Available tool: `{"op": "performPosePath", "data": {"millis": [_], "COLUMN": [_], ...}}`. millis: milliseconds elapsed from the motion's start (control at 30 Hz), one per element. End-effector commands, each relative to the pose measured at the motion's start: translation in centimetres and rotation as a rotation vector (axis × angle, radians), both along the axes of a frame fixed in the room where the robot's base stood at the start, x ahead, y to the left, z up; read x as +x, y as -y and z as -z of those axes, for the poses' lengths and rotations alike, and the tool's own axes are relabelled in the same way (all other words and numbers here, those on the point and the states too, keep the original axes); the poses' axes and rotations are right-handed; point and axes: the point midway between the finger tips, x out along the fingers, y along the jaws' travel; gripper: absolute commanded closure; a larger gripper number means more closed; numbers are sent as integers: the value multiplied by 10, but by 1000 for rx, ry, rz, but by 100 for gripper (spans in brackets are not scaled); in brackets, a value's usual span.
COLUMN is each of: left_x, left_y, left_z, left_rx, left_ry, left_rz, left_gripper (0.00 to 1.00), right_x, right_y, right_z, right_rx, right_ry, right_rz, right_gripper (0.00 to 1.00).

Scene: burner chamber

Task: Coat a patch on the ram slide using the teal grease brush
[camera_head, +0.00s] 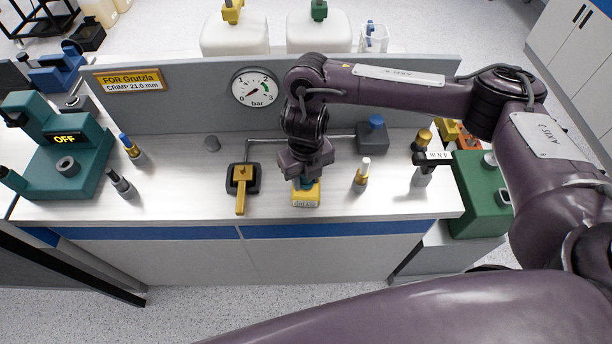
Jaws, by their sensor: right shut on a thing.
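The ram slide is not clearly identifiable. A teal machine (60,150) with an "OFF" display stands at the left end of the bench. My left gripper is not in view.
Left of the pot is a black block with a yellow lever (241,196). Right of it stands a white-tipped brass piece (362,175). A grey panel with a pressure gauge (255,87) rises behind. A green machine (480,196) stands at right. Bench surface between these is clear.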

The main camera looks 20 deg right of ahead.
Motion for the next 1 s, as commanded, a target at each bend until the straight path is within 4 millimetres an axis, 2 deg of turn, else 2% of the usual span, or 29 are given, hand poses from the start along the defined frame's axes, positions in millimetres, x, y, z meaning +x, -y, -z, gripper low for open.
{"op": "performPosePath", "data": {"millis": [367,1000], "left_x": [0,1], "left_y": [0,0], "left_z": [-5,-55], "left_rx": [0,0], "left_ry": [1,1], "left_rz": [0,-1], "left_gripper": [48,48], "right_x": [-1,0], "right_y": [0,0], "right_z": [-3,-57], "right_rx": [-1,0], "right_ry": [-4,-1], "right_rz": [-1,0], "right_gripper": [85,85]}}
